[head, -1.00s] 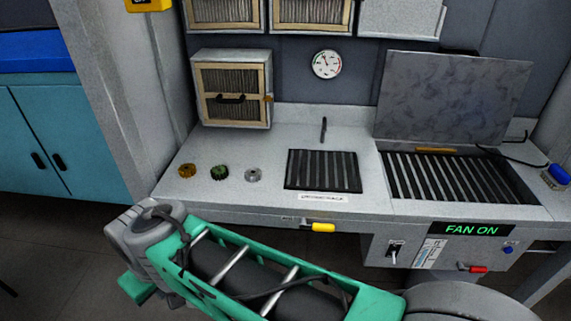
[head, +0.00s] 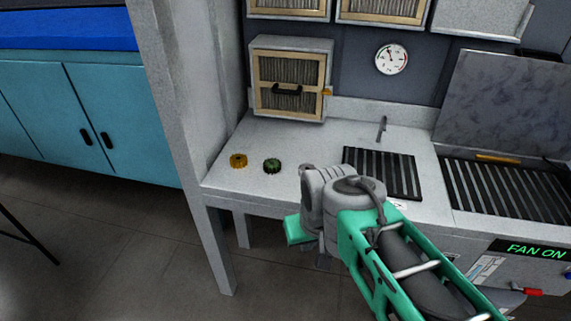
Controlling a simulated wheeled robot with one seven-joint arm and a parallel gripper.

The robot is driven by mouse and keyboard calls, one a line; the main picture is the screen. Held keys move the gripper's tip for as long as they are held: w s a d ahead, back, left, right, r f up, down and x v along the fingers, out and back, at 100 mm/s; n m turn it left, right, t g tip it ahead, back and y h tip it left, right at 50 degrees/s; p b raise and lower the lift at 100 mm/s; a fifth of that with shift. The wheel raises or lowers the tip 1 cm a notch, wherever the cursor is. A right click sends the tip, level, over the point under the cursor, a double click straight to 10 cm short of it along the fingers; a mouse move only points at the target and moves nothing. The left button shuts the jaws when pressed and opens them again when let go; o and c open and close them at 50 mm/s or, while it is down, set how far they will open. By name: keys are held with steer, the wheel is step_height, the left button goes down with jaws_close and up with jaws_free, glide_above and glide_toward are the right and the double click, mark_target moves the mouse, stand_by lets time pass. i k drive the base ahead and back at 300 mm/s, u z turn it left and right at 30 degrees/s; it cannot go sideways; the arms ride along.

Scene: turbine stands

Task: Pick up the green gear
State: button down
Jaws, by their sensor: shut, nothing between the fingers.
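The green gear (head: 272,166) lies flat on the grey workbench (head: 262,137), towards its front left. A yellow-brown gear (head: 238,160) lies just left of it. A grey gear to its right is largely or wholly covered by my arm. My green and grey arm reaches up from the lower right, and its grey joint shows in front of the bench, to the right of the green gear. I cannot make out the gripper's fingers in this view. Nothing visibly touches the green gear.
A small filter cabinet (head: 289,78) stands behind the gears. A black slotted grille (head: 383,172) is set in the bench to the right, with a larger grate (head: 495,194) under a raised lid (head: 497,92). A grey post (head: 184,120) rises at the bench's left side.

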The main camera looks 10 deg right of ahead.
mark_target(272, 166)
steer(key=z, duration=0.55)
steer(key=i, duration=0.85)
steer(key=u, duration=3.45)
